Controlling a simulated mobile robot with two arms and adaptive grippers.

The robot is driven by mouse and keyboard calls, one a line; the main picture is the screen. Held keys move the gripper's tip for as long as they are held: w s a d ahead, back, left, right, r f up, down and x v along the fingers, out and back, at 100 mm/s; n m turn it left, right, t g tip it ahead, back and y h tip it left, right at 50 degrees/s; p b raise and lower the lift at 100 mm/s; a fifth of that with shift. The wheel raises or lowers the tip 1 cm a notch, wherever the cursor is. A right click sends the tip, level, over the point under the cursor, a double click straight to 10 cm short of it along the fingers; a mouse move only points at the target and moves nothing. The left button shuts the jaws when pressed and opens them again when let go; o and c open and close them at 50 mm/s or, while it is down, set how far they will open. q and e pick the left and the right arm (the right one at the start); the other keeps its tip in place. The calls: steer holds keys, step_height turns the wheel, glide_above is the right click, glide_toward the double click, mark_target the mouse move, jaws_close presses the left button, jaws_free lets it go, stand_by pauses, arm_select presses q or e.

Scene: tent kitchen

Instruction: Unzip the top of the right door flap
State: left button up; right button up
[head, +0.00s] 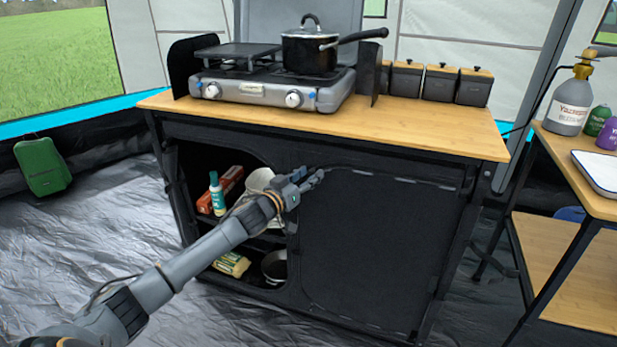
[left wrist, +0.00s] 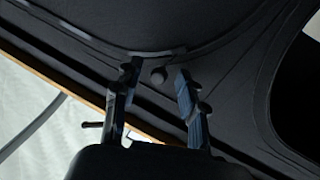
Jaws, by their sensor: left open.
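The right door flap (head: 375,245) is a black fabric panel on the front of the kitchen cabinet, and it is closed. Its seam, or zip line (head: 392,177), runs along the top edge below the worktop. My left gripper (head: 313,179) is at the upper left corner of this flap. In the left wrist view its two fingers (left wrist: 158,72) are apart, pointing at the dark fabric. My right gripper is not in view.
The left compartment is open, with a bottle (head: 217,194) and a pan (head: 274,266) inside. The wooden worktop (head: 430,128) overhangs the flap and carries a stove (head: 270,92) with a pot (head: 308,55). A side table (head: 575,180) stands at right.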

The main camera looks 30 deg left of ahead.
arm_select(q)
steer(key=shift+w, duration=0.25)
jaws_close()
steer(key=shift+d, duration=0.1)
